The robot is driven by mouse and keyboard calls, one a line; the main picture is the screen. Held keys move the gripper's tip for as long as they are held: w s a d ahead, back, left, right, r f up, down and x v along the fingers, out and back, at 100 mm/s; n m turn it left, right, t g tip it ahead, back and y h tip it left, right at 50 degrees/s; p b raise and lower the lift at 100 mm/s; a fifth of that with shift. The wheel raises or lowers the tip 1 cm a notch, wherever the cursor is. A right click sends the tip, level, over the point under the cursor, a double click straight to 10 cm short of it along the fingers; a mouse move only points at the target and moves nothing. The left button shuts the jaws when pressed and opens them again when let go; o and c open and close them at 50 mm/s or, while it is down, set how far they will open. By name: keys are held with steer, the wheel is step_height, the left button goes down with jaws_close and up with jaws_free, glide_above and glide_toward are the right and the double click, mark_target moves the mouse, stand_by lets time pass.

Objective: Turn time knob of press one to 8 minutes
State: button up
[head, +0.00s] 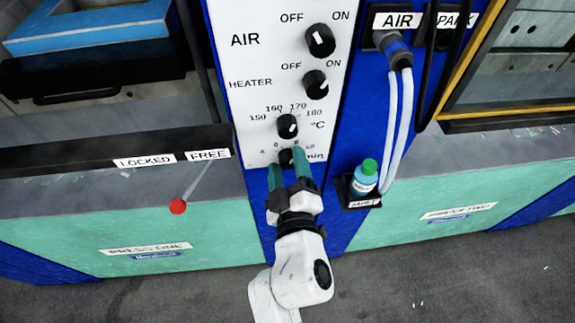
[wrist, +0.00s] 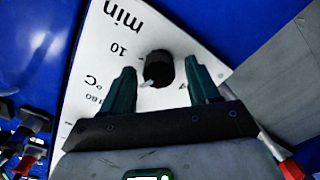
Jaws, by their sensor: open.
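In the wrist view my gripper (wrist: 162,72) has one finger on each side of the knob, with gaps showing. The fingers hide part of the minute scale in the head view.
Above are the temperature knob (head: 287,126), heater knob (head: 315,84) and air knob (head: 320,40). A red-tipped lever (head: 178,206) is at left, under the LOCKED and FREE labels. A bottle (head: 364,178) sits in a holder at right, near hanging white hoses (head: 398,120).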

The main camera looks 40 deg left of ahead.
steer(key=v, duration=1)
steer(key=shift+s+d+p, duration=0.25)
steer(key=shift+s+p, duration=0.05)
steer(key=w+d+f+m+g+h, duration=0.15)
steer(key=d+f+m+h, duration=0.25)
steer(key=d, duration=0.5)
steer(key=w+d+f+m+h, duration=0.3)
steer(key=d+f+m+h, duration=0.1)
steer(key=d, duration=0.5)
steer(key=w+d+f+m+h, duration=0.3)
steer(key=d+f+m+h, duration=0.1)
steer(key=d, duration=0.6)
steer(key=s+d+f+m+g+h, duration=0.1)
steer(key=s+d+f+m+g, duration=0.1)
steer(key=s+d, duration=0.4)
steer(key=s+d+f+m+g+h, duration=0.1)
steer(key=s+d+f+m+g, duration=0.1)
steer(key=s+d+g, duration=0.3)
steer(key=shift+s+d+f+m, duration=0.25)
steer(key=shift+s+d+m, duration=0.5)
steer(key=shift+d+m, duration=0.25)
steer(key=s, duration=0.1)
steer(key=s+d+m+g, duration=0.1)
steer(key=s, duration=0.1)
steer(key=s+d+g, duration=0.1)
steer(key=s, duration=0.1)
steer(key=shift+s+f, duration=0.1)
steer(key=shift+s, duration=0.1)
steer(key=shift+c, duration=0.2)
